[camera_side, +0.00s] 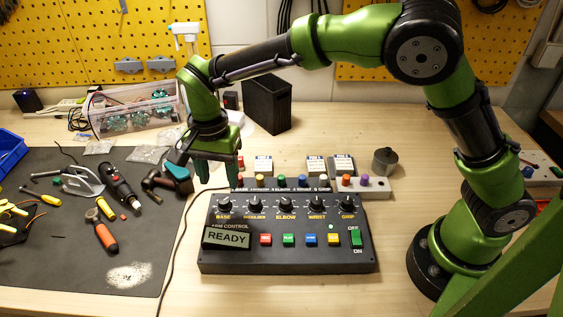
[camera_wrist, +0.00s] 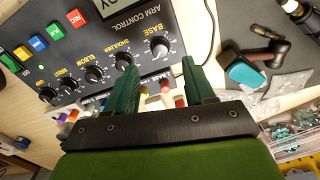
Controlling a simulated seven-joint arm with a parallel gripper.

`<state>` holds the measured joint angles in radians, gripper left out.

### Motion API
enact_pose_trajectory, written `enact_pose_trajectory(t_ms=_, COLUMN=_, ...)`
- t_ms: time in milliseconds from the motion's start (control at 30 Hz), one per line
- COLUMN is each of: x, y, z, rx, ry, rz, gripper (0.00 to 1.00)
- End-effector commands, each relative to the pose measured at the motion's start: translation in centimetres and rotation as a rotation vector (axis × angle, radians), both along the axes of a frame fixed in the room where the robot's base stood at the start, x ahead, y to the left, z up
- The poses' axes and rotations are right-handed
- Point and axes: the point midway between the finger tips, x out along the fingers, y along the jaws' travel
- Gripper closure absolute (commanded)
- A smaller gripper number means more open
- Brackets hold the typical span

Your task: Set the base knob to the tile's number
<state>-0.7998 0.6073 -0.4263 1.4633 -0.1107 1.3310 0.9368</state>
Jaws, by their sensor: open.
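The base knob (camera_side: 224,205) is a black dial with a white pointer line at the left end of the black control box (camera_side: 290,258). It also shows in the wrist view (camera_wrist: 161,47), above the gap between my fingers. My gripper (camera_side: 217,183) is open and empty, above and behind the base knob, with its fingers pointing down. In the wrist view its two green fingers (camera_wrist: 158,64) stand apart. Small white cards (camera_side: 263,164) stand behind the box; I cannot read a number on them or tell which is the tile. The display (camera_side: 227,237) reads READY.
Further knobs (camera_side: 286,205) run rightward along the box, with coloured buttons (camera_side: 288,240) and a switch (camera_side: 356,238) in front. Coloured pegs (camera_side: 281,182) line its back. A dark mat (camera_side: 60,260) with tools lies left. A black bin (camera_side: 267,103) stands behind.

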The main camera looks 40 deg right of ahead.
Motion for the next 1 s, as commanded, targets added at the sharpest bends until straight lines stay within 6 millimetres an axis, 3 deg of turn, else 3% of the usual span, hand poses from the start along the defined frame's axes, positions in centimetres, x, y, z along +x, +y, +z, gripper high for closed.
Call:
enact_pose_trajectory(t_ms=100, x=-0.1, y=0.0, z=-2.6, rx=-0.002, ry=0.005, rz=-0.001, gripper=0.46)
enact_pose_trajectory(t_ms=300, x=-0.1, y=0.0, z=-5.5, rx=-0.001, ry=0.003, rz=0.0, gripper=0.46)
enact_pose_trajectory(t_ms=500, x=0.0, y=0.0, z=-6.6, rx=0.001, ry=0.001, rz=0.0, gripper=0.46)
enact_pose_trajectory(t_ms=767, x=0.0, y=0.0, z=-6.7, rx=0.001, ry=0.0, rz=0.0, gripper=0.46)
enact_pose_trajectory(t_ms=1000, x=0.0, y=0.0, z=-6.7, rx=0.001, ry=0.0, rz=0.0, gripper=0.83)
